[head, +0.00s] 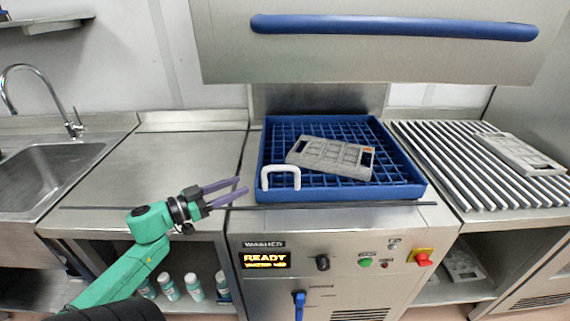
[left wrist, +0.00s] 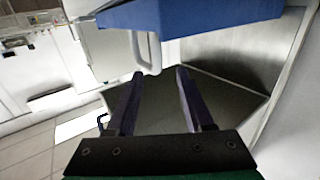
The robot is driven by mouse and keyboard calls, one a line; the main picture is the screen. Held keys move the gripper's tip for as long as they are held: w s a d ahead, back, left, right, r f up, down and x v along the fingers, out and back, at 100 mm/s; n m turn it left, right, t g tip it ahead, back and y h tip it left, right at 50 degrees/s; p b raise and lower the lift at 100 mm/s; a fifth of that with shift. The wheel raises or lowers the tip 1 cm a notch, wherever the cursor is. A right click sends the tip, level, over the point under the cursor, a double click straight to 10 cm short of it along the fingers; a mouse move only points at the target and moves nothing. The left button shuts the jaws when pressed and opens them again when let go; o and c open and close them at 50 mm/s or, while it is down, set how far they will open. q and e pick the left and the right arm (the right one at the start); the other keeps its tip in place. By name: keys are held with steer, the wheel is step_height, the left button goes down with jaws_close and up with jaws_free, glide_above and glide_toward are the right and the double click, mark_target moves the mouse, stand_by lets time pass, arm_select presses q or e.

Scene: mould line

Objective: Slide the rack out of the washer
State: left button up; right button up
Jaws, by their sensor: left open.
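The blue rack (head: 410,190) sits in the washer (head: 340,225) under the raised hood, with a grey mould (head: 331,157) lying tilted across its grid. A white handle (head: 281,171) stands at the rack's front left. My left gripper (head: 241,187) is open and empty, just left of the handle and apart from it. In the left wrist view the gripper's two dark fingers (left wrist: 155,85) point toward the white handle (left wrist: 150,58), with the blue rack (left wrist: 205,15) above. My right gripper is not in view.
A steel counter (head: 170,165) at the left is clear, with a sink (head: 65,165) beyond it. A slatted rest (head: 440,165) at the right holds another grey mould (head: 522,153). The hood's blue bar (head: 395,27) is above. A panel with buttons (head: 366,263) is below.

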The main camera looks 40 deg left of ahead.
mark_target(274, 170)
arm_select(q)
steer(key=w, duration=0.1)
steer(key=w+d, duration=0.1)
steer(key=w+d+r, duration=0.1)
steer(key=w, duration=0.1)
steer(key=shift+d+r, duration=0.1)
steer(key=x, duration=0.6)
steer(key=shift+w+f+p, duration=0.3)
steer(key=shift+w+f, duration=0.05)
steer(key=shift+w+r, duration=0.1)
steer(key=shift+w, duration=0.2)
steer(key=shift+w+d, duration=0.1)
steer(key=shift+c, duration=0.7)
jaws_close()
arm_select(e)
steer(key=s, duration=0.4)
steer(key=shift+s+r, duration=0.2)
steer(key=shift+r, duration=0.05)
